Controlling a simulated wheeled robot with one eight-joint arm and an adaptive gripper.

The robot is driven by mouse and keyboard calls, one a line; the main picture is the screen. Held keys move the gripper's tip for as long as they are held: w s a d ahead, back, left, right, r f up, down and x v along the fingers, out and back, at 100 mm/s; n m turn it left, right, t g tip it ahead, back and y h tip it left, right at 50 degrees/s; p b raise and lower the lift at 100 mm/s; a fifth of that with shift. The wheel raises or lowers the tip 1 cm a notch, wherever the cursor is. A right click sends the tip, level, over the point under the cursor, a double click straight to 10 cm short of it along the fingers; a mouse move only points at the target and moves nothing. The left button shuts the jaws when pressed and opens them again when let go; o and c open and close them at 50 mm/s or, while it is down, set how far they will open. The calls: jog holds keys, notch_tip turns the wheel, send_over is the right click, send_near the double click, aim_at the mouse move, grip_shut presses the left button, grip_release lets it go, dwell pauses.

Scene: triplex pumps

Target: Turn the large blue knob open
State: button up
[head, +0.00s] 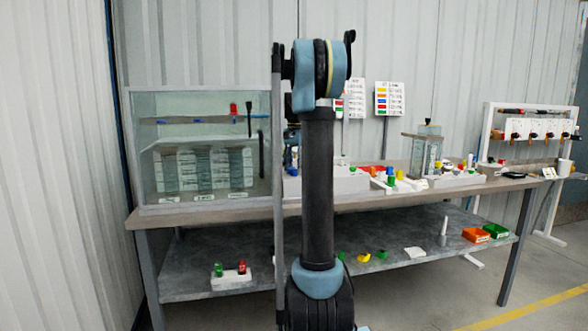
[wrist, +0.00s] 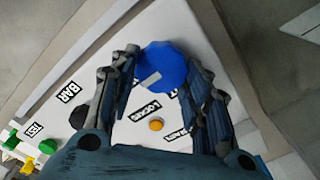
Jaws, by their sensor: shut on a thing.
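The large blue knob (wrist: 168,62) is a faceted blue disc with a pale grey pointer mark, on a white panel (wrist: 100,50) in the wrist view. My gripper (wrist: 160,66) has one finger on each side of the knob and is shut on it. The knob's lower edge lies between the fingertips and its upper part shows beyond them. In the head view my own arm stands in front of the bench, and the gripper and the large knob are hidden behind it.
Black labels and a small orange button (wrist: 156,125) lie on the panel below the knob. Green and yellow parts (wrist: 30,155) are at lower left. In the head view, a glass tank (head: 205,150) stands left on the bench, with a smaller glass box (head: 424,155) right.

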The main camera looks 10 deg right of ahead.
dwell(0.3)
jog(key=shift+a, duration=0.1)
jog(key=o, duration=1.1)
jog(key=shift+c, duration=0.2)
jog(key=shift+r, duration=0.15)
notch_tip(320, 180, up, 12)
jog(key=shift+f, duration=0.2)
jog(key=shift+w, duration=0.1)
